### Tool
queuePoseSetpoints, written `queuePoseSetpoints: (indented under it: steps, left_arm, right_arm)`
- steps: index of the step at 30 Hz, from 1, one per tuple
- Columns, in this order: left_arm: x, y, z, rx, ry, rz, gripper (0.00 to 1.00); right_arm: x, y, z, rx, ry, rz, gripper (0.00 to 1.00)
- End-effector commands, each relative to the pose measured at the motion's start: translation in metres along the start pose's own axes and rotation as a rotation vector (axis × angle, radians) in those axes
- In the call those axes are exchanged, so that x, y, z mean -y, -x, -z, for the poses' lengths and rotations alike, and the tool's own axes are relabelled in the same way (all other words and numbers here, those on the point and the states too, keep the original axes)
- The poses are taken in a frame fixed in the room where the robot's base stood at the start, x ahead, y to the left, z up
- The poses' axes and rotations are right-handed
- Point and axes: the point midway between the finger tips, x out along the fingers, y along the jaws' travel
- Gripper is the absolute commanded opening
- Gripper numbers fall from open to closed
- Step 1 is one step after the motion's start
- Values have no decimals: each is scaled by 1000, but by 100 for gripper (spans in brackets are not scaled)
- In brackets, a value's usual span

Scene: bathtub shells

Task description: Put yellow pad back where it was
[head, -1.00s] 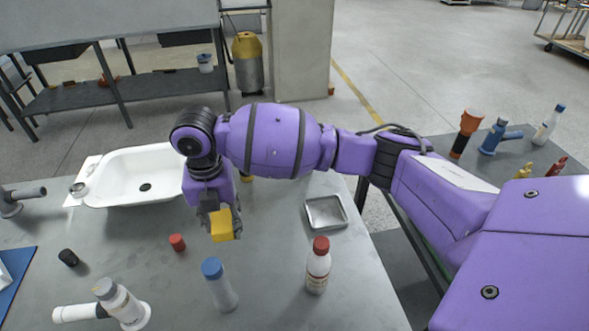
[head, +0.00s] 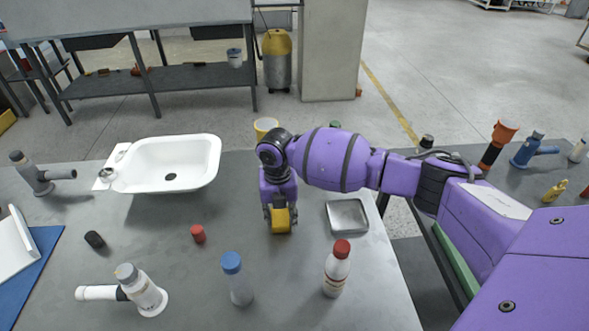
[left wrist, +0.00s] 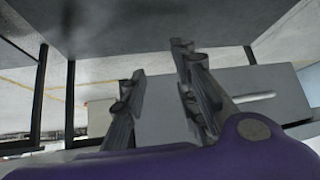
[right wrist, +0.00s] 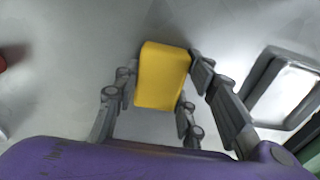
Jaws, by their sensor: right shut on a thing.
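The yellow pad (head: 281,220) is a small yellow block at the middle of the grey table, left of a square metal tray (head: 347,229). My right gripper (head: 281,211) points down and is shut on the pad. In the right wrist view the pad (right wrist: 162,76) sits between the fingers, with the metal tray (right wrist: 301,92) to its right. I cannot tell whether the pad touches the table. My left gripper (left wrist: 165,85) shows only in the left wrist view, with its fingers apart and nothing between them.
A white bathtub shell (head: 172,186) lies at the back left. A red cap (head: 198,234), a blue-capped bottle (head: 236,279) and a red-capped bottle (head: 336,268) stand in front of the gripper.

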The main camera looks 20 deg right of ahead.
Motion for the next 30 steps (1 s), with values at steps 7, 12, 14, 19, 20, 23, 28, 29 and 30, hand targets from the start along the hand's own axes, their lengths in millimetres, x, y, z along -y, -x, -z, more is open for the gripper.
queuePoseSetpoints:
  steps: [7,12,14,19,20,23,28,29,30]
  left_arm:
    - [0,0,0,0,2,2,28]
    - [1,0,-1,1,3,4,28]
    - [2,0,-1,0,3,5,28]
    - [2,0,0,-1,3,5,28]
    - [2,0,0,-1,3,5,28]
    - [2,0,0,-2,3,5,28]
    - [2,1,3,-6,3,5,28]
    - [2,1,3,-6,3,5,28]
    - [2,1,3,-6,3,4,28]
  right_arm:
    - [-1,1,-1,4,1,-2,14]
    - [-1,-4,-1,3,1,-2,41]
    - [-2,-3,-1,4,1,-2,49]
    - [-2,-3,-1,4,1,-2,57]
    - [-2,-3,-1,4,1,-2,57]
    - [-2,-2,-1,4,1,-2,57]
    - [-2,6,-2,7,2,-3,57]
    - [-2,9,-2,7,2,-3,57]
    - [-2,15,-3,8,2,-5,57]
